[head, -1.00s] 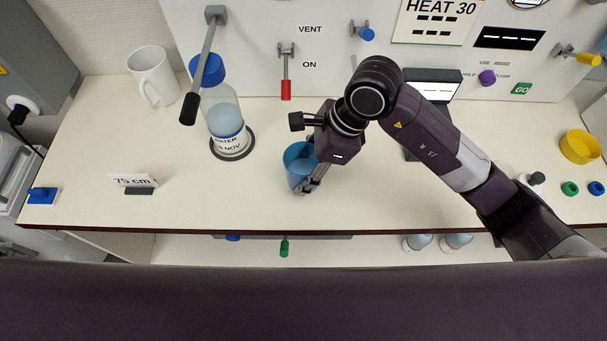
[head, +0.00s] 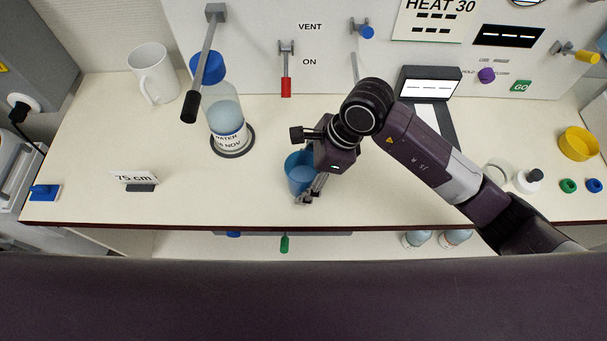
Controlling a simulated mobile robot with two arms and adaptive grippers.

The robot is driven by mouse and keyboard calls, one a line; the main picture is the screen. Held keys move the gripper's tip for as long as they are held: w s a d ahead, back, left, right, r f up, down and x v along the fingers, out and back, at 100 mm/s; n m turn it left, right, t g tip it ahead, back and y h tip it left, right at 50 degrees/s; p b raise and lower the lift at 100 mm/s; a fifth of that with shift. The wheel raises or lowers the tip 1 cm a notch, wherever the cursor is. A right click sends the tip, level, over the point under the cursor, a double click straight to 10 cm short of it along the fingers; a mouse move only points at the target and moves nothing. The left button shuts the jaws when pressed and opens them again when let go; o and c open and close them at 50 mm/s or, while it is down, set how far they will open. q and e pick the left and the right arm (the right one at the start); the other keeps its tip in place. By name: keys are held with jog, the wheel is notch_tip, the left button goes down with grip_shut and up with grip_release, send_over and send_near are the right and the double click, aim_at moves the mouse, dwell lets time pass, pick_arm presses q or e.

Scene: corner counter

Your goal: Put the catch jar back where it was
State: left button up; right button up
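The catch jar appears to be the blue see-through cup (head: 298,174) near the middle of the counter in the head view. My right gripper (head: 312,191) is at the jar's right side, with its fingers pointing down toward the front edge. The fingers seem closed on the jar's wall, though the wrist hides part of the jar's rim and the grip. I cannot tell whether the jar's base touches the counter. My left gripper is not in view.
A blue-capped water bottle (head: 226,118) stands on a dark round base behind a black-handled lever (head: 205,65). A white mug (head: 153,74), a "75 cm" sign (head: 135,178) and a yellow bowl (head: 578,143) stand on the counter (head: 90,135). The front-left counter is mostly clear.

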jog(key=shift+r, duration=0.1)
jog(key=shift+r, duration=0.2)
jog(key=b+v, duration=0.3)
jog(key=v, duration=0.8)
jog(key=shift+d+r, duration=0.25)
jog(key=shift+r, duration=0.05)
